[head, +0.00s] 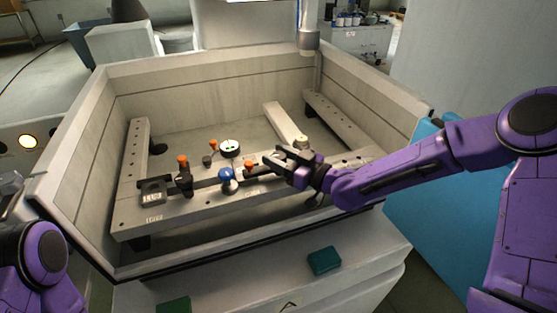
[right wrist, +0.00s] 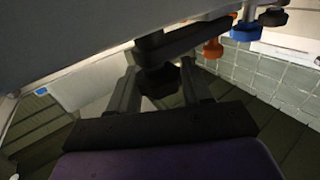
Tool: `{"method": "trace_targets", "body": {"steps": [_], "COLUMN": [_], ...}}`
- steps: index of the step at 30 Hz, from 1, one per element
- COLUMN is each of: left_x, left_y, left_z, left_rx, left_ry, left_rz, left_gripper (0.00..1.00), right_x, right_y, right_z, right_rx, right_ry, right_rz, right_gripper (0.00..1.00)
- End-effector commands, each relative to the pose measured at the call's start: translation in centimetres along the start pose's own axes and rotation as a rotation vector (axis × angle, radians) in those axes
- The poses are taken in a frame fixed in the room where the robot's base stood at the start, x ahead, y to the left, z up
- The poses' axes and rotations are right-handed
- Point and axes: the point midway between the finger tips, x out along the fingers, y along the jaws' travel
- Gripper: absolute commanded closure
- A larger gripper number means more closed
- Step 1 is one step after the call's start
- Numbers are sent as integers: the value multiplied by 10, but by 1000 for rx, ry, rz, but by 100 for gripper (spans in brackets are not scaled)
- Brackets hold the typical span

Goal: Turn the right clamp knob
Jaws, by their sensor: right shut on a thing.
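My right gripper (head: 282,169) reaches in from the right over the machine's work tank, at the right part of the fixture beam (head: 207,183). In the right wrist view, its two fingers (right wrist: 160,76) stand on either side of a dark, many-sided knob, the right clamp knob (right wrist: 159,82), and are shut on it. In the head view the gripper hides this knob. A left clamp (head: 185,178) with an orange top stands on the beam farther left. My left gripper (head: 10,184) shows only in part at the left edge; its jaws cannot be made out.
The tank's walls (head: 85,147) surround the work area. A blue ball-like part (head: 225,175), a round dial (head: 229,148) and orange-topped pieces (head: 249,166) are close by on the left. Green blocks (head: 324,260) lie on the front ledge, outside the tank.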

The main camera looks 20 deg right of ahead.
Motion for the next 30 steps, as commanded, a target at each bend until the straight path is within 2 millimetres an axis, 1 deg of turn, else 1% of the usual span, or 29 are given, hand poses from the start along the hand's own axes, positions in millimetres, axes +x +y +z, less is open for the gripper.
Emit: {"method": "trace_targets", "body": {"steps": [1, 3, 13, 20, 30], "left_x": [8, 13, 31, 33, 25], "left_y": [1, 1, 3, 3, 2], "left_z": [3, 5, 13, 14, 10], "left_rx": [0, 0, 0, 0, 0], "left_ry": [0, 0, 0, 0, 0], "left_rz": [0, 0, 0, 0, 0], "left_gripper": [34, 34, 34, 34, 34], "right_x": [0, 0, 1, 1, 1], "right_y": [-2, -2, -3, -3, -2], "right_z": [5, 5, 4, 1, -1], "right_rx": [0, -2, -7, -8, -3], "right_ry": [-2, -2, -4, -3, 0], "right_rz": [36, 99, 412, 631, 926], "right_gripper": [82, 82, 82, 82, 82]}}
